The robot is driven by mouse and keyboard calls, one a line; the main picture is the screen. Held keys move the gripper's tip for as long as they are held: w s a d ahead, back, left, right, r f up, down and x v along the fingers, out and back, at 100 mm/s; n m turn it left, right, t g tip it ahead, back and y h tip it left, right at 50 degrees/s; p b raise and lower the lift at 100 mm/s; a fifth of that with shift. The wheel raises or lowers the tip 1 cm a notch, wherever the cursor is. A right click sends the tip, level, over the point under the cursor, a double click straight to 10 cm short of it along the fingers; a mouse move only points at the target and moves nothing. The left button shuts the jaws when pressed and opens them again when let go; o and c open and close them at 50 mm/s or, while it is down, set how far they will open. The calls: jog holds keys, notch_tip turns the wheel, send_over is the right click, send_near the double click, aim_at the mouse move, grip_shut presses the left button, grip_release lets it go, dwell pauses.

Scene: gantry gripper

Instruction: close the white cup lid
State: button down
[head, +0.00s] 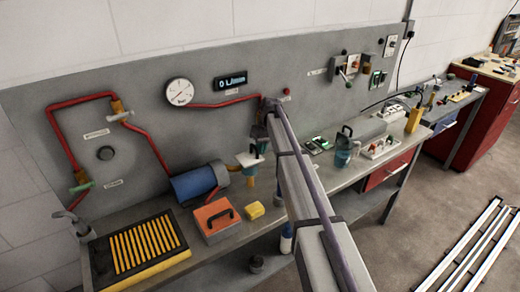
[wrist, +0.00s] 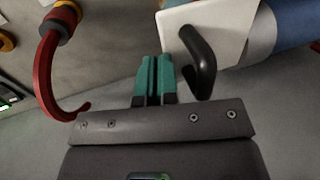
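The white lid (wrist: 235,25) is a flat plate with a curved black handle (wrist: 192,50), at the upper right of the wrist view. In the head view the white lid (head: 246,160) sits above a narrow yellow-brown support, just left of my arm. I cannot tell its exact angle. My gripper (wrist: 155,60) has teal fingers drawn together, with only a thin dark line between them. It holds nothing. The fingertips are just left of the black handle, which is outside them; contact is unclear. In the head view my arm hides most of the gripper.
A blue cylinder (head: 193,184) lies left of the lid. An orange box (head: 213,224) and yellow block (head: 254,211) stand in front on the bench. A red hooked pipe (wrist: 46,75) curves left of my fingers.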

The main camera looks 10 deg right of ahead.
dwell(0.3)
jog(key=w+d+r+p, duration=0.3)
jog(key=d+r+p, duration=0.4)
jog(key=r+p, duration=0.35)
jog(key=s+a+f+m+h+b, duration=0.1)
jog(key=s+a+f+b, duration=0.2)
jog(key=s, duration=1)
jog(key=s+a+f+m+b, duration=0.1)
jog(key=s+a+f+b, duration=0.2)
jog(key=s, duration=1)
jog(key=s+a+f+m+t+h+b, duration=0.1)
jog(key=s+a+f+b, duration=0.3)
jog(key=s, duration=1)
jog(key=shift+a+f+m+h, duration=0.3)
jog(key=shift+f+m, duration=0.1)
jog(key=shift+m, duration=0.1)
